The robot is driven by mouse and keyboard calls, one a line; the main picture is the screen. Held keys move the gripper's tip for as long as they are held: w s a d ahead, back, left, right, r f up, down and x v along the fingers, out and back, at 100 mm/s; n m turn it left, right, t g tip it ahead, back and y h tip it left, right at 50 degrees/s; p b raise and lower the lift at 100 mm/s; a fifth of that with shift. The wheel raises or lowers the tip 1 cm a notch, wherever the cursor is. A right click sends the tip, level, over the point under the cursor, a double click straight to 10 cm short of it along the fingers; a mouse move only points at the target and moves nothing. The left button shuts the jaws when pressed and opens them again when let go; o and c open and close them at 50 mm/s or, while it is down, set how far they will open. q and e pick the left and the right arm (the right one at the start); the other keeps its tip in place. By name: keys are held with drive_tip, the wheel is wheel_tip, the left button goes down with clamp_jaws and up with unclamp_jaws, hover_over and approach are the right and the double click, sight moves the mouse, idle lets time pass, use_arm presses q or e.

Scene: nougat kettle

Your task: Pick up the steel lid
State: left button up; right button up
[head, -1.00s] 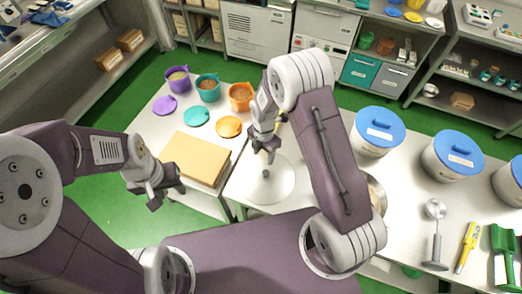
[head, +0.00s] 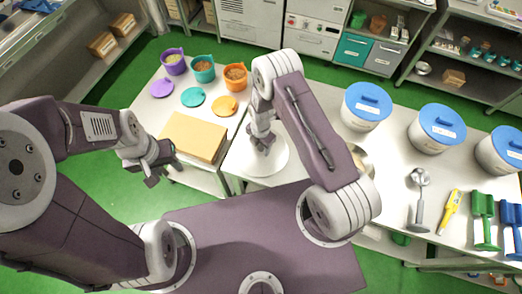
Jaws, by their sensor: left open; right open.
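The steel lid (head: 268,166) is a pale round disc lying flat on the white table in the middle of the head view. My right gripper (head: 261,146) is open, right above the middle of the lid. It covers the lid's knob, so I cannot tell whether the fingers are around the knob or touching it. My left gripper (head: 157,172) is open and empty, over the green floor in front of the small side table, well left of the lid.
A tan block (head: 195,137) lies on the side table left of the lid. Behind it stand purple, teal and orange pots (head: 235,77) with loose lids. Right of my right arm are white tubs with blue lids (head: 367,103), a ladle (head: 419,195) and a yellow tool (head: 449,212).

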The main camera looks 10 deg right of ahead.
drive_tip(key=shift+w+f, duration=0.1)
drive_tip(key=shift+w, duration=0.15)
drive_tip(key=c, duration=0.4)
drive_tip(key=shift+w, duration=0.1)
clamp_jaws()
idle(0.6)
